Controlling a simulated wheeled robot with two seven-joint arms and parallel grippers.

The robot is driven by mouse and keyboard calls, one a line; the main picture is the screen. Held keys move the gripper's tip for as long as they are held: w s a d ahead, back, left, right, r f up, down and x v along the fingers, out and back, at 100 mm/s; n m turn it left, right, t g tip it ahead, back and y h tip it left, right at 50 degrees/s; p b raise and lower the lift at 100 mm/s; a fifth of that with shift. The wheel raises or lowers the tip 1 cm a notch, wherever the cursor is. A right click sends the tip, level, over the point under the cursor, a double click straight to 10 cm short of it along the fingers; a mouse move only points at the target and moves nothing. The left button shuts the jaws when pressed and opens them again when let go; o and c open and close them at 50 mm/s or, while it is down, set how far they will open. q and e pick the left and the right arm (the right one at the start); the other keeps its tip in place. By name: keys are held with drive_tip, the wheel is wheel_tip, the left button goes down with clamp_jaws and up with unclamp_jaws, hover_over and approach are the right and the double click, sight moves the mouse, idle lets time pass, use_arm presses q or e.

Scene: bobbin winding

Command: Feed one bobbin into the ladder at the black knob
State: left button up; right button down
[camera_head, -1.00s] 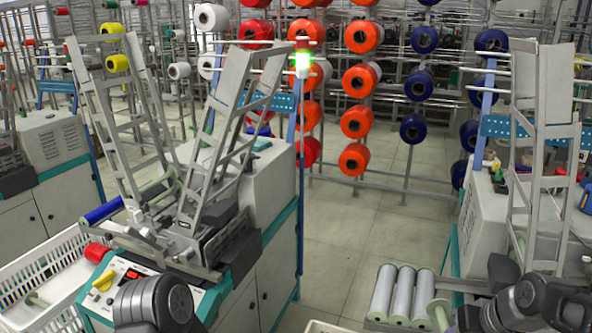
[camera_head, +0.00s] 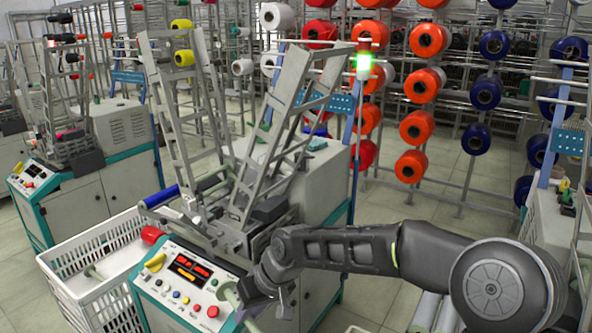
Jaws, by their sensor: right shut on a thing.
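Dark knobs on the panel are too small to tell apart surely. My left gripper is not in view.
A blue roller (camera_head: 160,197) and a red cylinder (camera_head: 152,235) are at the machine's left side. Another machine (camera_head: 90,190) stands behind left. Spool racks fill the back.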

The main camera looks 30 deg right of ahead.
drive_tip(key=shift+w+a, duration=0.1)
drive_tip(key=shift+a, duration=0.15)
